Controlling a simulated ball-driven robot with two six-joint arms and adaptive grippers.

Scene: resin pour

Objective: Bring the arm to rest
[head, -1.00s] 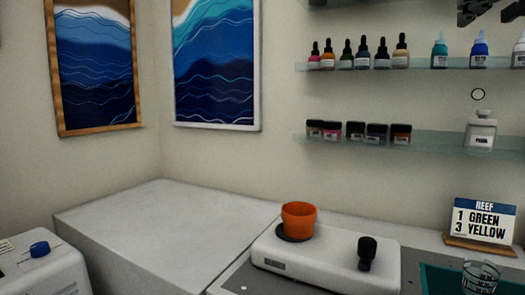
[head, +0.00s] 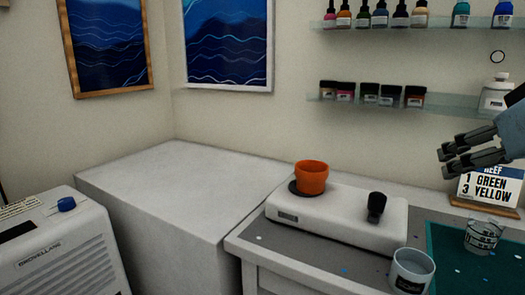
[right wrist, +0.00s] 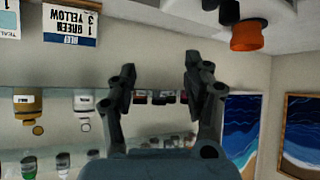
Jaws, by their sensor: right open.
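My right gripper (head: 455,158) comes in from the right edge in the head view, in front of the wall below the shelves and left of the recipe card. It is open and holds nothing. In the right wrist view its two fingers (right wrist: 160,85) stand apart with only the shelves and wall behind them. That view appears upside down. My left gripper is in neither view.
An orange cup (head: 311,177) sits on a white stirring device (head: 335,220) with a black knob. A grey-white cup (head: 411,271) and a clear cup (head: 482,236) stand nearby. The card (head: 490,187) reads REEF. A white cabinet (head: 180,190) has a bare top.

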